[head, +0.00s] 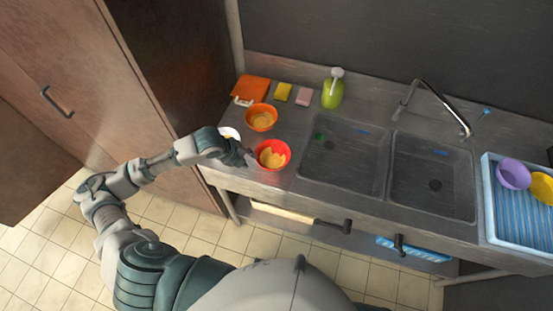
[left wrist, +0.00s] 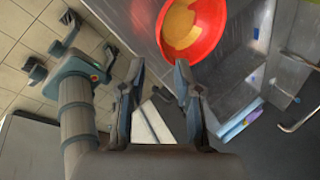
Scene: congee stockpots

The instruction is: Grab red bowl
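The red bowl (head: 286,153) stands upright on the steel counter, left of the sinks, with yellow food inside. My left gripper (head: 247,155) is just left of it in the head view. The bowl also shows at the top of the left wrist view (left wrist: 217,38), beyond the fingertips. There my left gripper (left wrist: 158,68) has its fingers spread and nothing between them. The bowl is not between the fingers; I cannot tell whether a fingertip touches it. My right gripper (left wrist: 54,46) shows at the left of the wrist view, fingers apart and empty.
An orange bowl (head: 261,108) with yellow food stands behind the red bowl. A white dish (head: 229,132) is partly hidden by my left arm. Sponges and a green soap bottle (head: 332,94) stand at the back. Two sinks (head: 340,155) and a blue rack (head: 510,225) lie right.

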